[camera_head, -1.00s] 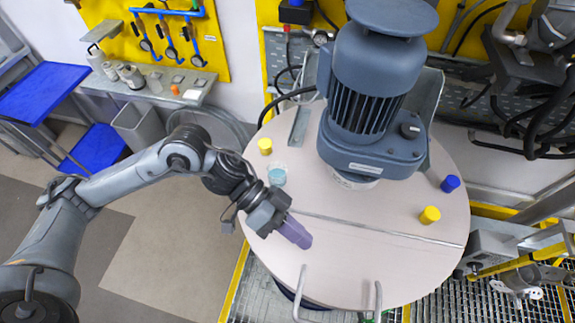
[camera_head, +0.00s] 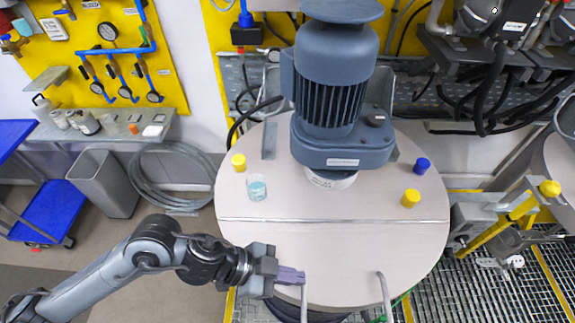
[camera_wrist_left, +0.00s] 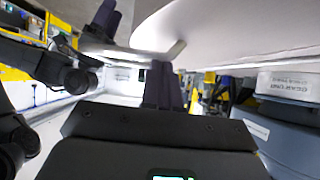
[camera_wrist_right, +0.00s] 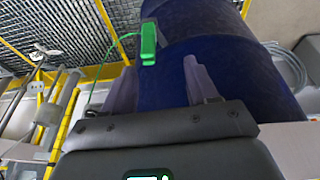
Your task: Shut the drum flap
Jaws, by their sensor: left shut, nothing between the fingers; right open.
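The drum's round beige lid has a seam across it, with the fixed rear half (camera_head: 285,205) behind. The front half is the flap (camera_head: 345,258), which carries two bar handles, left (camera_head: 303,303) and right (camera_head: 385,292). The flap looks about level with the rear half; I cannot tell whether it is fully down. My left gripper (camera_head: 300,277) is shut and empty, over the flap's left part beside the left handle; contact is unclear. My right gripper (camera_wrist_right: 160,88) is open in front of the blue drum wall (camera_wrist_right: 210,60), where a green clamp (camera_wrist_right: 148,44) sits.
A grey motor (camera_head: 333,95) stands on the rear half. A beaker of blue liquid (camera_head: 257,188), yellow caps (camera_head: 411,198) and a blue cap (camera_head: 422,166) stand around it. A grey bin (camera_head: 105,183) and coiled hose (camera_head: 170,178) are at left. Grating (camera_head: 490,285) lies right.

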